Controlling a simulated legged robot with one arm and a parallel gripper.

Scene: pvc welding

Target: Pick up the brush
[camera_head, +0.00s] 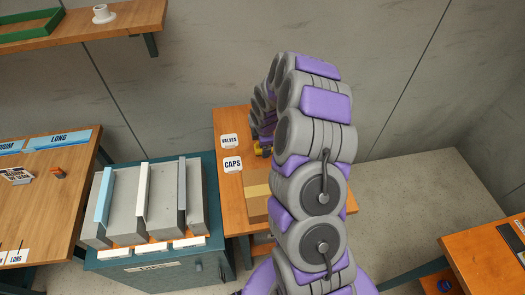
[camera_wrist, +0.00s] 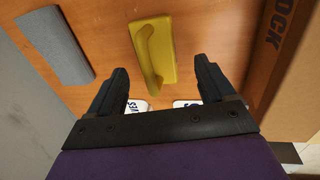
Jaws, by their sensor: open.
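A yellow tool with a raised handle on a flat plate (camera_wrist: 165,45) lies on the wooden table in the wrist view. It may be the brush; no bristles show. My gripper (camera_wrist: 160,68) is open and empty, with its two black fingers on either side of the tool's handle in the picture. I cannot tell how high the fingers are above it. In the head view a small yellow patch (camera_head: 262,149) shows beside my arm, near the labels.
A grey block (camera_wrist: 55,45) lies left of the yellow tool, and a cardboard box (camera_wrist: 290,55) stands to the right. The table (camera_head: 228,180) bears VALVES (camera_head: 229,141) and CAPS (camera_head: 233,164) labels. A teal cabinet (camera_head: 160,270) with slotted grey blocks stands to its left.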

